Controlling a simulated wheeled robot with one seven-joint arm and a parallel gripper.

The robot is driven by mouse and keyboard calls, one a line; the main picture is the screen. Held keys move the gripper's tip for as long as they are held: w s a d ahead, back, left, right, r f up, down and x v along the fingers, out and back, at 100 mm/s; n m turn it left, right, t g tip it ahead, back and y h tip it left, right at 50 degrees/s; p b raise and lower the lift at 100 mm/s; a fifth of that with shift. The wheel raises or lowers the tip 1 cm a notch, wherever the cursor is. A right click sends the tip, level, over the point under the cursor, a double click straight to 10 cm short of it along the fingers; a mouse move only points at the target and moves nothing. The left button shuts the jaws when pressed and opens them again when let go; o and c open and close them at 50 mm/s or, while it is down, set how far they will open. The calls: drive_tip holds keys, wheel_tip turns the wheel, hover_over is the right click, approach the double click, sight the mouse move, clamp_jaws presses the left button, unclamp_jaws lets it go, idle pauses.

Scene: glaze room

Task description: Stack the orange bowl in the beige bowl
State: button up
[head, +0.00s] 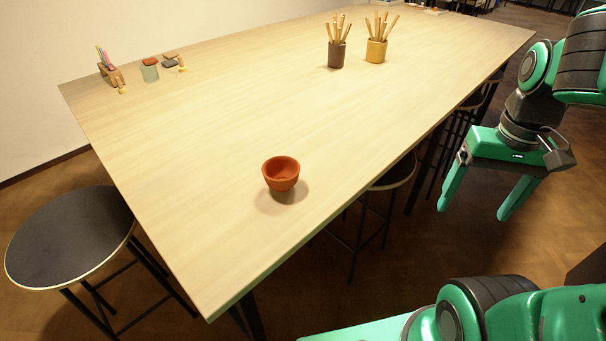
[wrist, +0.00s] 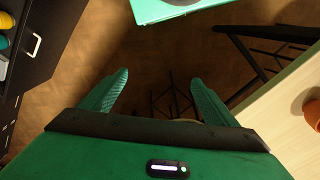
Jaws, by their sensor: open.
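The orange bowl (head: 281,173) stands upright and looks empty on the light wooden table, near its close right edge. Part of it shows at the right edge of the wrist view (wrist: 313,110). I see no beige bowl in either view. My gripper (head: 472,213) is open and empty, pointing down beyond the table's right edge, clear of the orange bowl. In the wrist view its two fingers (wrist: 160,78) are apart with only the floor and dark stool legs beyond them.
The table (head: 230,110) is largely bare around the bowl. A dark cup (head: 337,54) and a yellow cup (head: 376,51), both holding sticks, stand farther back. Small items sit at the far left. Stools (head: 68,235) stand around the table. A dark cabinet (wrist: 48,62) shows in the wrist view.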

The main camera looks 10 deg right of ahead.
drive_tip(key=w+a+r+n, duration=0.4)
drive_tip(key=w+a+n, duration=0.25)
drive_tip(key=w, duration=0.35)
drive_tip(key=n+y, duration=0.2)
drive_tip(key=n, duration=1.1)
approach(281, 170)
drive_tip(key=s, duration=0.1)
drive_tip(key=s+a+f, duration=0.1)
drive_tip(key=s, duration=0.1)
drive_tip(key=shift+a+f+m, duration=0.2)
drive_tip(key=shift+m, duration=0.05)
drive_tip(key=shift+w+a+f, duration=0.1)
drive_tip(key=shift+a+f, duration=0.05)
drive_tip(key=shift+f, duration=1.35)
drive_tip(key=shift+w+a+f, duration=0.1)
drive_tip(key=shift+f, duration=1.4)
drive_tip(key=c, duration=1.3)
drive_tip(key=shift+o, duration=0.2)
